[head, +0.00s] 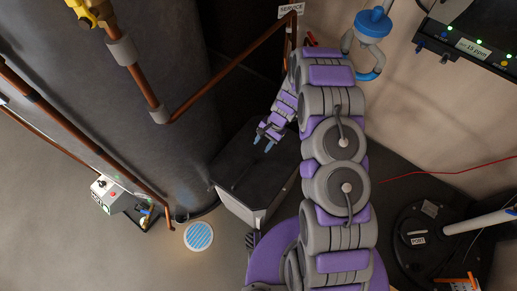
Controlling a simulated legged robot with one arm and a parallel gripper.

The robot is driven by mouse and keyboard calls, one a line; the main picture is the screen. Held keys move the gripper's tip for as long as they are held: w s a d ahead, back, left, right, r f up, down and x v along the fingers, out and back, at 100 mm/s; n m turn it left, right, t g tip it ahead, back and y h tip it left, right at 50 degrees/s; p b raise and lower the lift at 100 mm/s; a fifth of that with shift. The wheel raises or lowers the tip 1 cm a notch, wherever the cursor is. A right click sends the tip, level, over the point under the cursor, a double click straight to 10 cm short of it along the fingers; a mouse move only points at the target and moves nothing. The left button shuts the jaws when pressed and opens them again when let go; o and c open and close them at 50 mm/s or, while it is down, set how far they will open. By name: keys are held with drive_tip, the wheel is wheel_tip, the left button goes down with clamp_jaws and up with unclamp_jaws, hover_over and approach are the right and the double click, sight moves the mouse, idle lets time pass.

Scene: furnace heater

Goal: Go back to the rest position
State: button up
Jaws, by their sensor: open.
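My arm, purple and grey, rises from the lower middle and folds back at the top in the head view. My gripper (264,144) points down and left, with two light blue fingertips spread apart. It is open, and I see nothing between the fingers. It hangs over or in front of a dark grey box (245,172) with a light front edge. I cannot tell the height between them.
A large dark tank (150,70) with copper pipes (205,90) stands at the left. A small control box (115,197) is at the lower left. A blue-white round grate (198,236) lies on the floor. A black round device (425,238) stands at the right. A red cable (440,172) crosses the right side.

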drive_tip(key=shift+v, duration=0.8)
drive_tip(key=s+d+r+n+h, duration=0.15)
drive_tip(key=s+r, duration=0.35)
drive_tip(key=r, duration=0.8)
drive_tip(key=s+d+r+n, duration=0.1)
drive_tip(key=s+r+n, duration=0.3)
drive_tip(key=r, duration=0.9)
drive_tip(key=s+d+r+h, duration=0.1)
drive_tip(key=s+r, duration=0.3)
drive_tip(key=s, duration=0.4)
drive_tip(key=s+d+r+n+h, duration=0.1)
drive_tip(key=s+d+r, duration=0.2)
drive_tip(key=s, duration=0.5)
drive_tip(key=s+d+r+h, duration=0.1)
drive_tip(key=s+d+r, duration=0.2)
drive_tip(key=s, duration=0.6)
wheel_tip(320, 180, up, 2)
drive_tip(key=shift+r+n, duration=0.1)
drive_tip(key=shift+n, duration=0.25)
